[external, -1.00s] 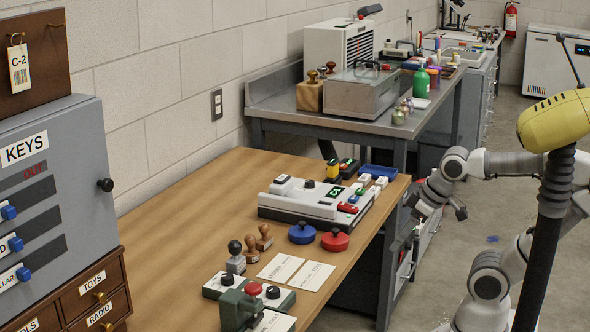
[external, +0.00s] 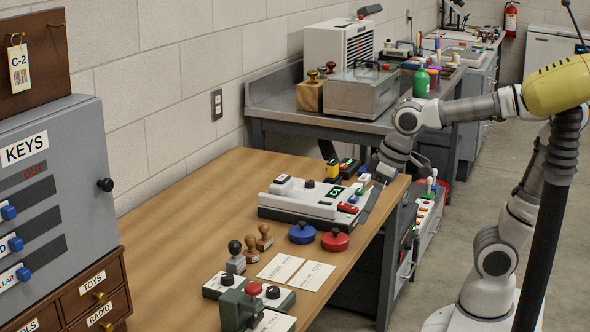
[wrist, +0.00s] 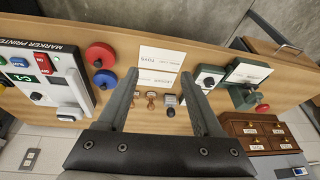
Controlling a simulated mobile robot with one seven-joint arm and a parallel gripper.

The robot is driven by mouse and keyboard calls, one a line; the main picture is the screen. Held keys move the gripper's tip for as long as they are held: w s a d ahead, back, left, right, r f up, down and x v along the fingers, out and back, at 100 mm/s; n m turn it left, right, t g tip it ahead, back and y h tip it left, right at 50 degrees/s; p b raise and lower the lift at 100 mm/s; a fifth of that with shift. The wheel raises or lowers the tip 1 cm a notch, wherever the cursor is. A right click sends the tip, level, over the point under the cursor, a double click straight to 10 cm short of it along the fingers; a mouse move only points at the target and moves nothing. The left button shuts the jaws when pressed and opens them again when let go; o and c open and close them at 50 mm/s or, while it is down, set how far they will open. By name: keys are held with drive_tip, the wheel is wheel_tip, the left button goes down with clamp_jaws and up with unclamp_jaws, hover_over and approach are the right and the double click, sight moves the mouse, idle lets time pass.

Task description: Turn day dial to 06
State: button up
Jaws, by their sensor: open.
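Two small pale boxes with black dials stand near the front of the wooden desk: a left dial box (external: 225,281) and a right dial box (external: 272,293). In the wrist view, dial boxes show right of the fingers (wrist: 207,78). No day label or number is readable on them. The marker printer (external: 300,204), a white machine with a black knob (external: 309,184) and a green display (external: 335,191), sits farther back. My gripper (external: 374,192) is open and empty by the printer's right end, above the desk's right edge. Its spread fingers show in the wrist view (wrist: 160,80).
Blue (external: 301,233) and red (external: 335,240) round pads, wooden-handled stamps (external: 251,248) and two white cards (external: 296,271) lie between the printer and dial boxes. A green press with a red knob (external: 240,305) stands at the front. The desk's left middle is clear.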

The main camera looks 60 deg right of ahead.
drive_tip(key=w+a+r+n+g+p, duration=0.2)
drive_tip(key=w+a+r+p, duration=0.4)
drive_tip(key=w+a+p, duration=0.3)
drive_tip(key=n+g+h+p, duration=0.1)
drive_tip(key=g+p, duration=0.1)
drive_tip(key=p, duration=0.4)
hover_over(273, 289)
drive_tip(key=f, duration=0.2)
wheel_tip(273, 289, down, 17)
drive_tip(key=b, duration=0.3)
drive_tip(key=shift+d+b, duration=0.1)
drive_tip(key=shift+b, duration=0.2)
clamp_jaws()
